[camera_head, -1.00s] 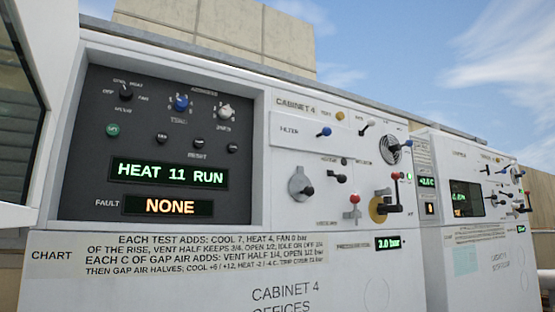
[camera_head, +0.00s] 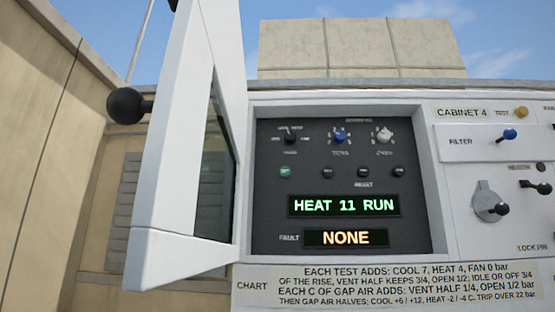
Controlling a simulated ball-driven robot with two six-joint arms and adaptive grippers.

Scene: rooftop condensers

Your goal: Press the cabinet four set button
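Cabinet 4's recessed dark control panel (camera_head: 275,215) faces me in the head view. The green set button (camera_head: 285,172) sits at the left of a row of small round buttons, the others black. Above the row are a black mode knob (camera_head: 290,137), a blue knob (camera_head: 339,136) and a white knob (camera_head: 384,134). The green display (camera_head: 344,205) reads HEAT 11 RUN. The fault display (camera_head: 346,238) reads NONE in orange. The panel's white door (camera_head: 175,190) stands swung open at the left. Neither gripper shows.
The open door with its black ball handle (camera_head: 125,105) juts toward me left of the recess. Right of it are a yellow test knob (camera_head: 521,112), a blue filter knob (camera_head: 509,134) and a grey rotary handle (camera_head: 490,203). A chart label (camera_head: 385,286) lies below. Space before the panel looks clear.

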